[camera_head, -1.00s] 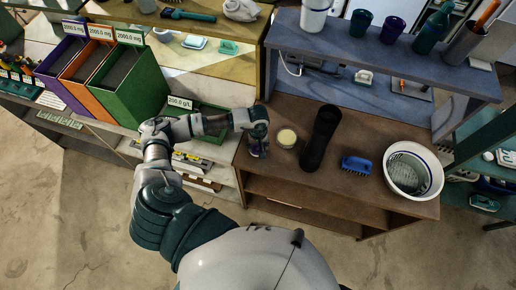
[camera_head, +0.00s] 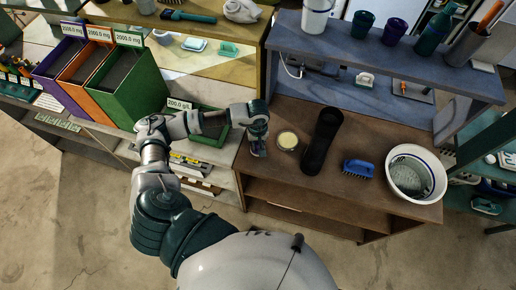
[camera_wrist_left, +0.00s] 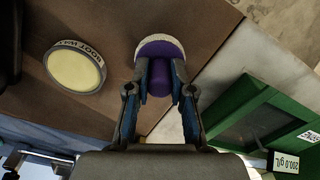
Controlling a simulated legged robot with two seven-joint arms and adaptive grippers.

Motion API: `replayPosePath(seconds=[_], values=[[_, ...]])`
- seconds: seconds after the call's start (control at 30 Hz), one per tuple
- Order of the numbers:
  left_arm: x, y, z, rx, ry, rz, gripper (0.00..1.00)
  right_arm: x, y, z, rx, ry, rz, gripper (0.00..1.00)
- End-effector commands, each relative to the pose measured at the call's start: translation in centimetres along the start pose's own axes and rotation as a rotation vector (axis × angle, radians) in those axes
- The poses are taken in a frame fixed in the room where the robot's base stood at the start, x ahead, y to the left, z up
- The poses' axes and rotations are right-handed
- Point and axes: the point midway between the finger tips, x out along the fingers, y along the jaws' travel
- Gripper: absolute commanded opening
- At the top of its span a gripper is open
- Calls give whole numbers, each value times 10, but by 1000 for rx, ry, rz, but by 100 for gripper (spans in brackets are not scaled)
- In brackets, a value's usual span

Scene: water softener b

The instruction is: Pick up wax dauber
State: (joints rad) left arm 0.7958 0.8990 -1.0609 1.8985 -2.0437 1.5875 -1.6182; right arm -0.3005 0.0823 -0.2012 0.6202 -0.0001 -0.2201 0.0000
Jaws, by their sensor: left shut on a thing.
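The wax dauber shows in the left wrist view (camera_wrist_left: 160,47) as a purple handle with a pale, fuzzy round head. My left gripper (camera_wrist_left: 162,72) is shut on its purple handle, with one finger on each side. In the head view my left gripper (camera_head: 257,148) is at the left end of the brown bench top, left of a round tin. The dauber is mostly hidden by the gripper there. I cannot tell whether the dauber touches the bench. My right gripper is not in view.
A round tin of pale wax (camera_head: 287,140) stands close right of the gripper. A green tray (camera_head: 207,139) sits left. A blue-grey shelf (camera_head: 385,62) stands behind.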

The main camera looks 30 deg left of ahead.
Motion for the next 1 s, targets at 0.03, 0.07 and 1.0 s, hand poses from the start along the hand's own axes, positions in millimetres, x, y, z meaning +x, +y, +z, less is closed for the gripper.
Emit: replayPosePath(seconds=[0.03, 0.07, 1.0], values=[[3, 2, 11, 6, -1, 1, 0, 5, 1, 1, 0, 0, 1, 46], [2, 2, 18, 7, -1, 2, 0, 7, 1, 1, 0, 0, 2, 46], [-14, 14, 159, 0, 0, 0, 0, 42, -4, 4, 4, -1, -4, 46]])
